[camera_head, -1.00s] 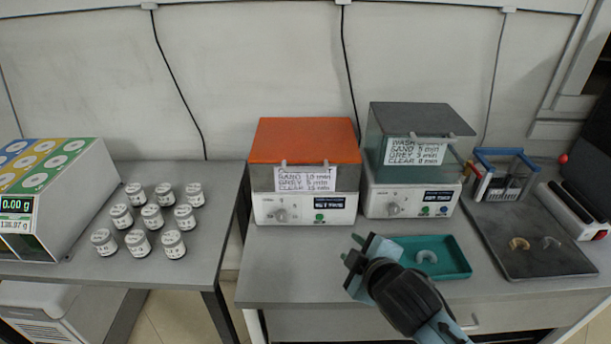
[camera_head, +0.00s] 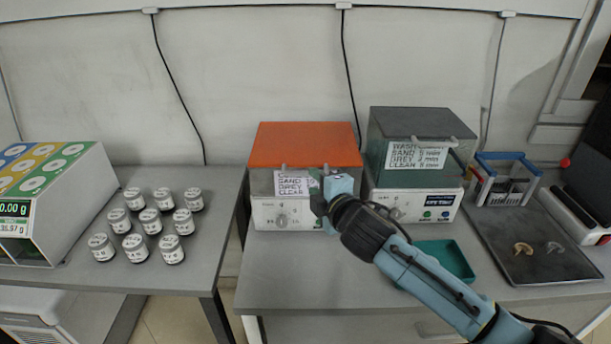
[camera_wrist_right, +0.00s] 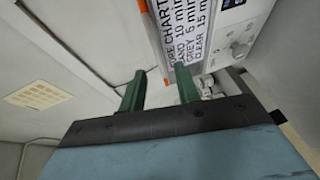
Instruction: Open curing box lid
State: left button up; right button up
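The curing box (camera_head: 262,213) is the left box on the right bench, with a flat orange lid (camera_head: 305,145) that is shut. A white chart label (camera_head: 293,184) is on its front; it reads CURE CHART in the right wrist view (camera_wrist_right: 188,40). My right gripper (camera_head: 325,183) is at the right part of the box front, just below the lid's front edge, and hides part of the label and controls. In the right wrist view its two green fingers (camera_wrist_right: 160,90) are apart, with nothing clearly between them. Contact with the lid handle cannot be told. My left gripper is not in view.
A wash box (camera_head: 415,150) with a grey lid stands close to the right. My right arm passes over a teal tray (camera_head: 450,258). A dark mat (camera_head: 530,235) with arch pieces lies right. Several jars (camera_head: 150,222) stand on the left bench, across a gap.

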aim_at(307, 174)
jog(key=shift+b+x, duration=0.6)
jog(key=shift+x, duration=2.65)
grip_shut()
